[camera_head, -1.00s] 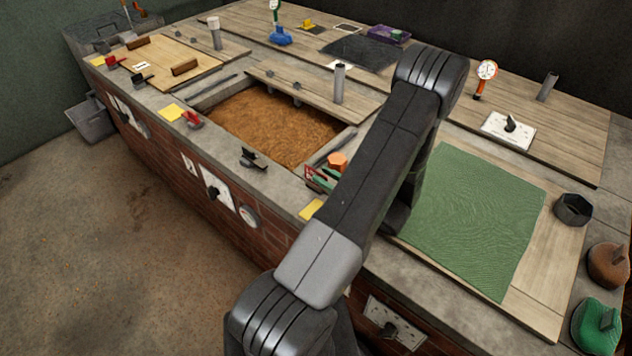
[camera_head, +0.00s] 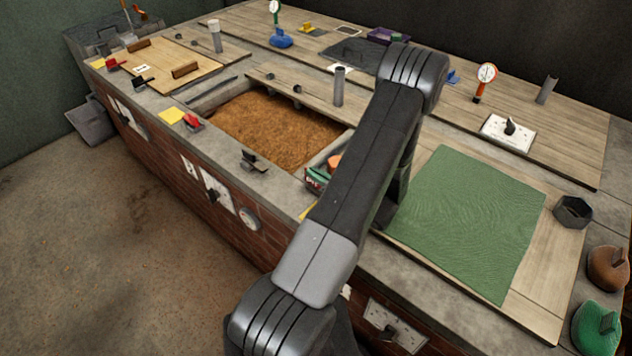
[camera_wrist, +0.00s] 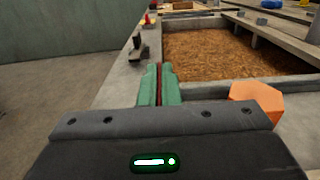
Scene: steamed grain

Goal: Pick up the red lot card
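The red lot card (camera_head: 313,183), with pale lettering, stands on edge near the front rim of the grain trough in the head view. In the wrist view, it shows as a thin red strip (camera_wrist: 159,84) between the two green fingers of my gripper (camera_wrist: 160,88). The fingers are close together with the card filling the narrow gap, so my gripper looks shut on it. In the head view, my gripper's green fingers (camera_head: 320,173) are partly hidden by my arm. I cannot tell whether the card touches the ledge.
An orange hexagonal piece (camera_wrist: 257,99) sits just right of my gripper. A black-handled clip (camera_head: 252,161) and a red-handled one (camera_head: 192,122) lie along the front ledge. The trough of brown grain (camera_head: 275,130) is behind. A green cloth (camera_head: 470,215) covers the right worktop.

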